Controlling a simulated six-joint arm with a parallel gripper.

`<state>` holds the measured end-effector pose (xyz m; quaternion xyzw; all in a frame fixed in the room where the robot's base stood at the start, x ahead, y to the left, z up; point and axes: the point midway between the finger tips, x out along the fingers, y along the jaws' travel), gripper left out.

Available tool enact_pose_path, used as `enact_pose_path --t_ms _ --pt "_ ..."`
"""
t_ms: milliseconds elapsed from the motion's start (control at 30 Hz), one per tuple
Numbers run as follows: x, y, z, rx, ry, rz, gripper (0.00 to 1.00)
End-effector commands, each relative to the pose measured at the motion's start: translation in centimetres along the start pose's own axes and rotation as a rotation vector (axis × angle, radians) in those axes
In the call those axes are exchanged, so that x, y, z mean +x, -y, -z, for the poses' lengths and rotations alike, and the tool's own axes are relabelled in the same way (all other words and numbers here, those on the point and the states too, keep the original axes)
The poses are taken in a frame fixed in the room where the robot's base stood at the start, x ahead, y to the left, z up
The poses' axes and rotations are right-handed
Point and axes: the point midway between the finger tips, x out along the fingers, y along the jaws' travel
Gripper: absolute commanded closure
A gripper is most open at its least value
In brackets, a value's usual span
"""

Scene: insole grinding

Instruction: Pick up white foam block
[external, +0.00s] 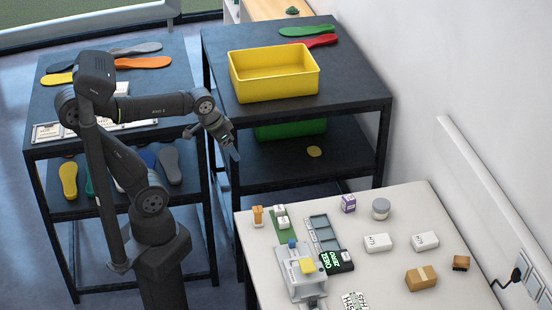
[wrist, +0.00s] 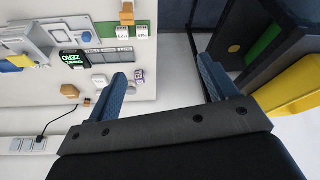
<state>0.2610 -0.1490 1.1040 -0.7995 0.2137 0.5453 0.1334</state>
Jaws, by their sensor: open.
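Several white blocks with dark print lie on the white table, and I cannot tell which is foam. Two larger ones, a left white block (external: 378,242) and a right white block (external: 425,240), lie apart on the right part of the table. Two smaller white blocks (external: 281,217) lie near its left edge; they also show in the wrist view (wrist: 132,32). My gripper (external: 233,150) is above and beyond the table's back-left corner, beside the dark shelf. In the wrist view its two blue fingers (wrist: 165,80) are spread wide with nothing between them.
A yellow bin (external: 274,88) and insoles sit on the dark shelf (external: 372,88). A machine (external: 300,273), a brown box (external: 421,278), a grey jar (external: 381,209) and a purple box (external: 348,204) stand on the table (external: 420,200). A wall borders its right side.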

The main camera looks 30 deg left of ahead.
Motion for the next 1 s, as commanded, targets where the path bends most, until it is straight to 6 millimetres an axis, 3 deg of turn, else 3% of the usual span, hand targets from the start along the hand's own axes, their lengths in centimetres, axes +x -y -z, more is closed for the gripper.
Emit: enact_pose_path --t_ms 200,467,700,1000 --pt "0.1 -3.1 7.4 0.048 0.062 -0.023 0.22" --pt "1.9 -8.1 15.2 0.103 0.133 -0.042 0.22" --pt "5.3 -14.0 21.1 0.157 0.196 -0.053 0.22" --pt "11.3 -22.6 25.9 0.224 0.275 -0.055 0.22"
